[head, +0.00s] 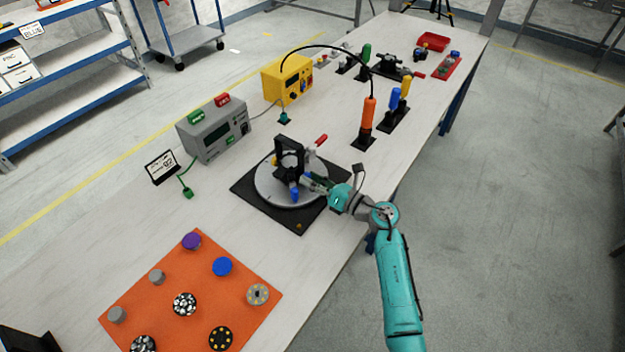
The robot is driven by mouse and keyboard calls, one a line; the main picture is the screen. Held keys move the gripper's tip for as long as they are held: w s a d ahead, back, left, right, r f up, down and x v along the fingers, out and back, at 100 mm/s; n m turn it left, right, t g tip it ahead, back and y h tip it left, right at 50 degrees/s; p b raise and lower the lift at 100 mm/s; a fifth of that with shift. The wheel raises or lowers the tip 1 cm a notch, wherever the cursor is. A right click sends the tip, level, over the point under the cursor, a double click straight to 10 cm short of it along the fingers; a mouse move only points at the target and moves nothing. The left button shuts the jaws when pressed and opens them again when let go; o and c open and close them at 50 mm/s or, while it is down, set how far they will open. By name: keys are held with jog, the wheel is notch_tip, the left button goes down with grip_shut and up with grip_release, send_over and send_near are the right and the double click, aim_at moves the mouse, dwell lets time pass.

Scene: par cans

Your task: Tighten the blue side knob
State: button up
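A black bracketed fixture (289,148) stands on a round grey turntable (262,190) on a black square base (246,190). The blue side knob (295,194) is low on the near side of the fixture. My gripper (307,184) reaches in from the right, its fingers just right of the blue knob. At this size I cannot tell whether the fingers touch the knob or how far apart they are. A red handle (321,140) sticks out at the back right of the turntable.
An orange mat (150,290) with several discs and knobs lies at the front left. A grey meter box (213,130) and a yellow box (287,80) stand behind. An orange-handled tool (368,112) stands upright at the back right.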

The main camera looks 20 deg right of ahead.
jog(key=v, duration=1.2)
jog(key=shift+o, duration=0.2)
